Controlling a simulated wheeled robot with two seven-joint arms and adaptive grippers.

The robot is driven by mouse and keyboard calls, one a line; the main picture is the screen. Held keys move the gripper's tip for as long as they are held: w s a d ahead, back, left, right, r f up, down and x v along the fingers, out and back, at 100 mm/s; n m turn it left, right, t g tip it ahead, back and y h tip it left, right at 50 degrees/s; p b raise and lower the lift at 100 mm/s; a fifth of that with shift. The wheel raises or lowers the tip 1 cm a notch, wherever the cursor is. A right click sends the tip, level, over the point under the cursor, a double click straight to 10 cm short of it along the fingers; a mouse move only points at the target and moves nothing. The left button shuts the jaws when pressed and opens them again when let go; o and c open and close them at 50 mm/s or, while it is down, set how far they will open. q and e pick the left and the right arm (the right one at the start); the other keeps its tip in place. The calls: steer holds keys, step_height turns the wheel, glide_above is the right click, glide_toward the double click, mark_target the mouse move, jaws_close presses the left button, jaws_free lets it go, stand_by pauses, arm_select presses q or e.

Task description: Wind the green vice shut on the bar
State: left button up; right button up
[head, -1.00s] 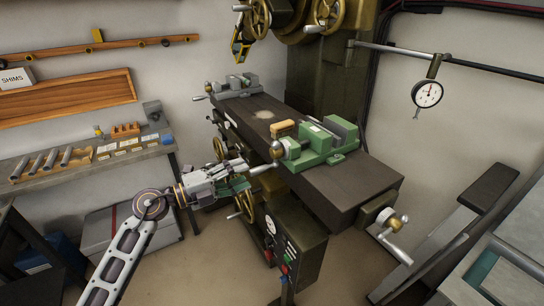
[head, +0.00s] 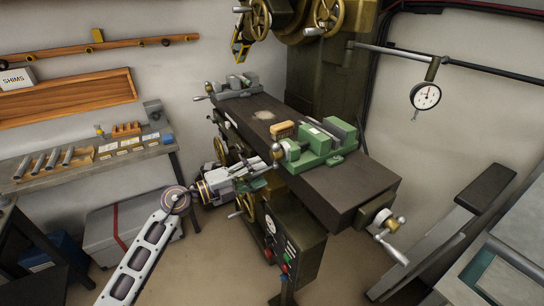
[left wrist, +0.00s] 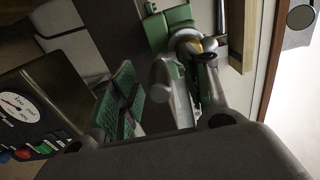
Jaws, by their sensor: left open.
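The green vice (head: 318,146) is on the near half of the dark machine table. A brass-coloured hub (head: 277,151) is at its left end. In the left wrist view the vice (left wrist: 172,22) is at the top, with a grey crank grip (left wrist: 164,76) below it. My left gripper (head: 266,172) is just below and left of the vice's hub in the head view. It is open, and its green-padded fingers (left wrist: 160,92) stand on either side of the crank grip, not visibly closed on it. I cannot clearly make out a bar in the jaws. My right gripper is out of view.
The machine table (head: 345,185) carries a grey vice (head: 238,88) at its far end and a wooden block or brush (head: 284,130) beside the green vice. A control box (head: 292,243) hangs below my gripper. A table crank (head: 390,232) sticks out at the near right.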

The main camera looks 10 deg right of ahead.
arm_select(q)
steer(key=shift+p, duration=0.35)
stand_by(0.5)
jaws_close()
stand_by(0.4)
